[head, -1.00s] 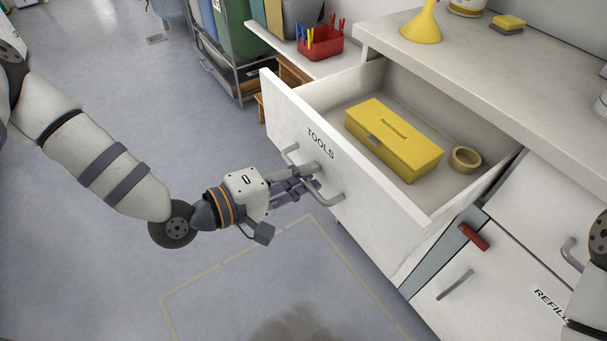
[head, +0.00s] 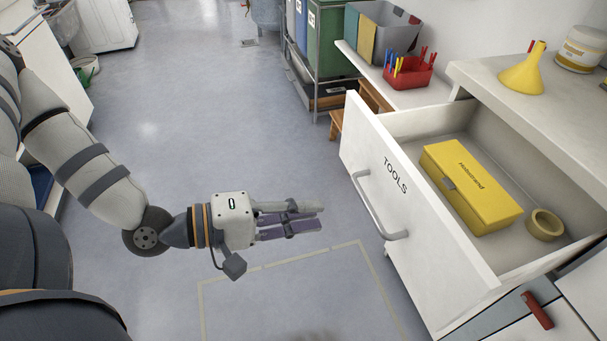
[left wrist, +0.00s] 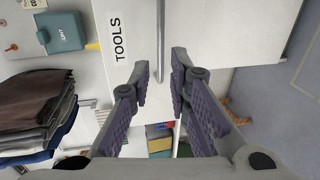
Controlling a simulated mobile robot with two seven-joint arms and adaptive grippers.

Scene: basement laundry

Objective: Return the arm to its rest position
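My left gripper (head: 318,217) is in the middle of the head view, held over the floor. It is to the left of the open drawer (head: 362,151) marked TOOLS and clear of its bar handle (head: 377,208). In the left wrist view the two fingers of the left gripper (left wrist: 160,72) stand apart with nothing between them. The drawer handle (left wrist: 161,40) shows beyond the fingertips there. My right gripper is in neither view.
The drawer holds a yellow box (head: 470,186) and a roll of tape (head: 544,225). A yellow funnel (head: 522,76) stands on the counter (head: 490,82). A red caddy with pegs (head: 408,73) is on the shelf behind. The floor (head: 220,130) around the left arm is clear.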

